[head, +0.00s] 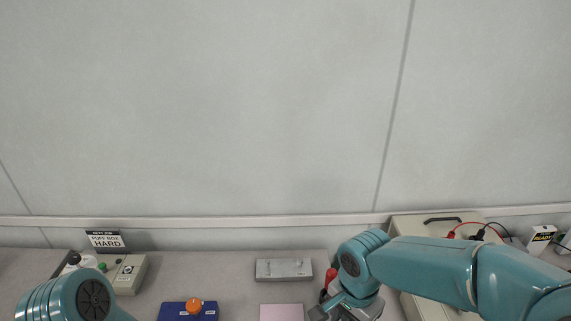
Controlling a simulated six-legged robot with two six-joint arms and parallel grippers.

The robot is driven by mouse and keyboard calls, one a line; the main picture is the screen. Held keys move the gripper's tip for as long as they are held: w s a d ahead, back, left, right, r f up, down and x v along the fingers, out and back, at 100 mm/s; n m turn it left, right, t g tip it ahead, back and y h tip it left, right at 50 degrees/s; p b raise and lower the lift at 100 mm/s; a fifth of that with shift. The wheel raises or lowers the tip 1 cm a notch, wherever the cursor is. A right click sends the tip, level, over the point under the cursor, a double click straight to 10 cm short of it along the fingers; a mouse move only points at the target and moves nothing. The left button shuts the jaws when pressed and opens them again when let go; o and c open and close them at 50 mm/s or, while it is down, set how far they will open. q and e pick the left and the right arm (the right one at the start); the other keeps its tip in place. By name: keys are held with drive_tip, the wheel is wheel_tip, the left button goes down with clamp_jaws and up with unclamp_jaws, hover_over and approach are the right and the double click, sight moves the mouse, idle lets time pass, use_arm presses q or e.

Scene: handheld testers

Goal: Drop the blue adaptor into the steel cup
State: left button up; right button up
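I cannot make out the blue adaptor or the steel cup in the head view. They may be below the picture's lower edge or behind my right arm. My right gripper (343,308) is at the bottom, right of centre, only partly in view. Its fingertips are cut off or hidden, so I cannot tell whether it is open or shut. My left arm shows at the bottom left, but its gripper is out of the picture.
A blue box with an orange knob (194,307), a pink pad (281,312) and a grey metal block (284,269) are on the bench. A red object (331,277) is beside my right arm. A beige case (408,226) with leads stands right; a control box (130,272) stands left.

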wheel_tip(320, 180, up, 10)
drive_tip(key=shift+f, duration=0.15)
drive_tip(key=s+d+f+m+g, duration=0.1)
drive_tip(key=s+d+f+g, duration=0.2)
drive_tip(key=f, duration=0.7)
drive_tip(key=s+d+f+g, duration=0.2)
drive_tip(key=s+f, duration=0.2)
drive_tip(key=f, duration=0.6)
drive_tip(key=s+a+f+n+t+y, duration=0.1)
drive_tip(key=s+a+f+n+y, duration=0.4)
drive_tip(key=s+f, duration=0.8)
drive_tip(key=w+n+t, duration=0.2)
drive_tip(key=w+t, duration=0.1)
drive_tip(key=w+f+n+t+h, duration=0.1)
drive_tip(key=w, duration=0.1)
drive_tip(key=shift+a+f+n, duration=0.1)
drive_tip(key=shift+a+n, duration=0.2)
